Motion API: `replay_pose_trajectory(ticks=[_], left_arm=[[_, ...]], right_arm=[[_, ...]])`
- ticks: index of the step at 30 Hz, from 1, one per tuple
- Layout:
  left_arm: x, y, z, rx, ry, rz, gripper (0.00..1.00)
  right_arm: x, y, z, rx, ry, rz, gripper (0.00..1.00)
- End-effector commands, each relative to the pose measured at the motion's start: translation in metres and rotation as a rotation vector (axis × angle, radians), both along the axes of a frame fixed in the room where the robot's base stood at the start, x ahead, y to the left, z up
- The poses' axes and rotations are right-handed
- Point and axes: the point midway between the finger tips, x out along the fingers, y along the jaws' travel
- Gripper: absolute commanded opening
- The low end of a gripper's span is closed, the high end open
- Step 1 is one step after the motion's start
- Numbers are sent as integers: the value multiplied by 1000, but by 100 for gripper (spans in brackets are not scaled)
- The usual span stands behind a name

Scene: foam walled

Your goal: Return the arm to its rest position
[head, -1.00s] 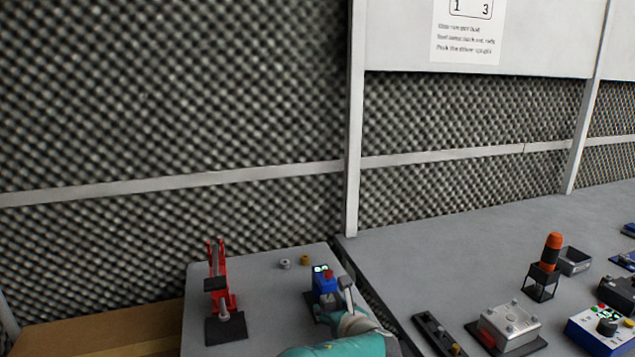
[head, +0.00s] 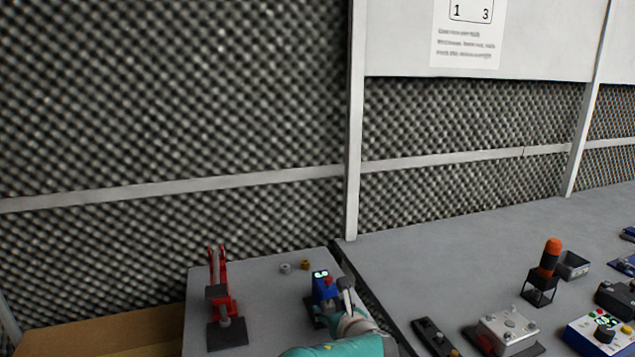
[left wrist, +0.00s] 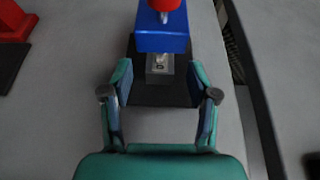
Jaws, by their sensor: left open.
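My left arm (head: 340,346), teal and grey, reaches in from the bottom of the head view. My left gripper (head: 334,302) is at a blue device (head: 322,284) with a small display and a red knob, on the grey table. In the left wrist view the gripper (left wrist: 160,78) is open, its two teal fingers apart. Between and just beyond the fingertips is a small grey block (left wrist: 160,66) below the blue housing (left wrist: 162,36), over a black base (left wrist: 160,95). Nothing is gripped. My right gripper is not in view.
A red toggle clamp (head: 219,282) stands left of the device. A grey nut (head: 285,268) and a brass nut (head: 305,264) lie behind. Right, past a gap, another bench holds an orange-handled driver (head: 550,258), a metal box (head: 507,328) and a control box (head: 602,329). Foam walls stand behind.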

Motion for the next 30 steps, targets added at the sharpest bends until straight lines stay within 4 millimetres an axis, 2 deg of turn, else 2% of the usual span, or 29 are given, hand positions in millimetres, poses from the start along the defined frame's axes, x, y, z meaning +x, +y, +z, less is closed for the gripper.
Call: replay_pose_trajectory(ticks=[6,15,17,18,21,30], left_arm=[[27,9,-13,-1,1,0,60],[-18,-7,-13,0,0,-5,60],[-27,-9,-7,0,-1,-4,60],[-29,-10,4,0,-2,-3,60],[-36,-12,14,0,-2,-3,60],[-39,-12,18,1,-7,6,60]], right_arm=[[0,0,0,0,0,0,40],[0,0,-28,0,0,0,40],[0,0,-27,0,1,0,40],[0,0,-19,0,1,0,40],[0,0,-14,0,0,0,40],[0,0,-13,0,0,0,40]])
